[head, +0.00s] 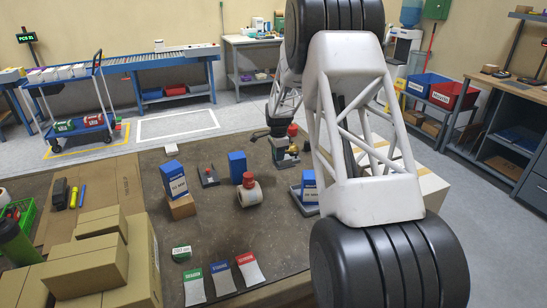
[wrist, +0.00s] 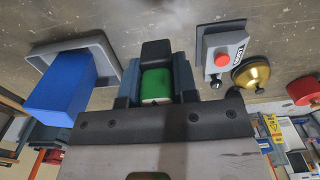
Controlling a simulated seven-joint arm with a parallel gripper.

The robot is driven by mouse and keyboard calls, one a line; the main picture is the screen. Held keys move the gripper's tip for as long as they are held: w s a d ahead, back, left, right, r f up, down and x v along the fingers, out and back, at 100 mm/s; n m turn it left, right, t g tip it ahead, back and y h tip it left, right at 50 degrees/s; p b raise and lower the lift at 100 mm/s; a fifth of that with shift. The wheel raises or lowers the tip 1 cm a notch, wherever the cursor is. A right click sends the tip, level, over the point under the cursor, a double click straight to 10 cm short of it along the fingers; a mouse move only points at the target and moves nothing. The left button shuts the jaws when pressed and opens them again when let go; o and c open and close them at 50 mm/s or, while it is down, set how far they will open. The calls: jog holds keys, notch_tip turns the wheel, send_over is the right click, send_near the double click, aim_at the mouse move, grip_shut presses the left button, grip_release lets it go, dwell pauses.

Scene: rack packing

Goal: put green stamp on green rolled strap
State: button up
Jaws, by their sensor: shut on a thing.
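My gripper (wrist: 157,76) is shut on a small green block with a pale lower edge, which I take for the green stamp (wrist: 156,88). It is held between the dark fingers, partly hidden by them. In the head view my arm covers much of the right side, and the held stamp cannot be made out. A low green piece with a white label (head: 181,253) lies at the table's front left, apart from my gripper. Green and red rolled items lie on the blue trolley; the green one (head: 64,126) may be the rolled strap, but I cannot tell.
A blue box (wrist: 60,92) in a grey tray (wrist: 98,48) is left of my fingers in the wrist view. A grey box with a red button (wrist: 222,62) and a brass bell (wrist: 251,75) are right. Cartons (head: 100,260) stand at the table's front left.

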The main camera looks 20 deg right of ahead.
jog(key=shift+r, duration=0.6)
notch_tip(320, 180, up, 4)
jog(key=shift+f, duration=0.1)
jog(key=s+a+r+n, duration=0.1)
jog(key=s+a+n, duration=0.5)
jog(key=s+a, duration=0.85)
jog(key=s+a+r+n, duration=0.1)
jog(key=s+a+n, duration=0.6)
jog(key=s+a, duration=0.8)
jog(key=s+a+f+n, duration=0.2)
jog(key=s+a+n, duration=0.3)
jog(key=s+a, duration=0.55)
notch_tip(320, 180, down, 7)
jog(key=s+d, duration=0.1)
